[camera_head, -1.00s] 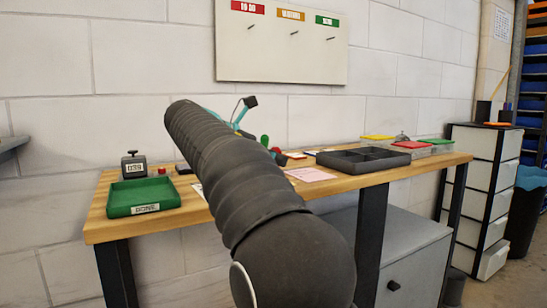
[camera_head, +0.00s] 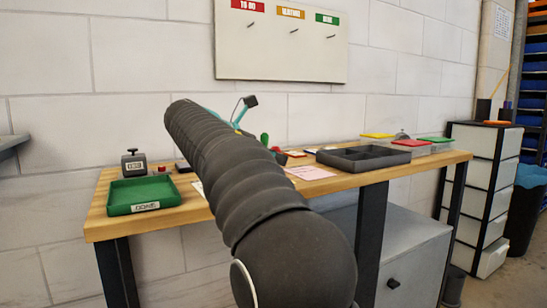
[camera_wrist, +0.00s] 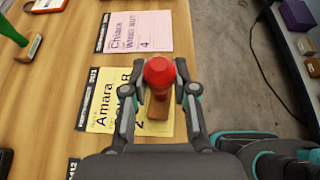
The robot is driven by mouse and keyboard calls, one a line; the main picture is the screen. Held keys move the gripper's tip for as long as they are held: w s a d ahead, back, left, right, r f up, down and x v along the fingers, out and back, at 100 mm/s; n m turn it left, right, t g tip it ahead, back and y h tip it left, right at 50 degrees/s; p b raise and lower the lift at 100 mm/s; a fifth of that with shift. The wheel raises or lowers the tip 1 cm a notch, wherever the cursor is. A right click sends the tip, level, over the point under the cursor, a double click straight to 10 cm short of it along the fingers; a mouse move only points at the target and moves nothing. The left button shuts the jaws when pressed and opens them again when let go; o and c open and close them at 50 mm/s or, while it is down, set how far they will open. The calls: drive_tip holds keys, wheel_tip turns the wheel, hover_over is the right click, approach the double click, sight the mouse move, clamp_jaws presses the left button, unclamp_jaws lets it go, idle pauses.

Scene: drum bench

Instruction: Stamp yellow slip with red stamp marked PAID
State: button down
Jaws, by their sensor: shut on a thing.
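A stamp with a round red knob (camera_wrist: 159,71) and a wooden base is between the fingers of my gripper (camera_wrist: 161,84) in the wrist view. My gripper is shut on it. The stamp is over the right part of the yellow slip (camera_wrist: 98,116), which reads "Amara" and "2" and lies on the wooden bench. I cannot tell whether the stamp touches the slip. The stamp's marking is hidden underneath. In the head view my arm hides the gripper, the held stamp and the yellow slip.
A pink slip (camera_wrist: 140,31) lies beyond the yellow one. A green-handled stamp (camera_wrist: 28,48) stands at upper left. The bench's edge runs just right of the slips.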

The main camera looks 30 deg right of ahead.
drive_tip(key=shift+r+p, duration=0.65)
drive_tip(key=shift+p, duration=0.4)
wheel_tip(320, 180, up, 3)
drive_tip(key=p, duration=0.3)
drive_tip(key=shift+r, duration=0.95)
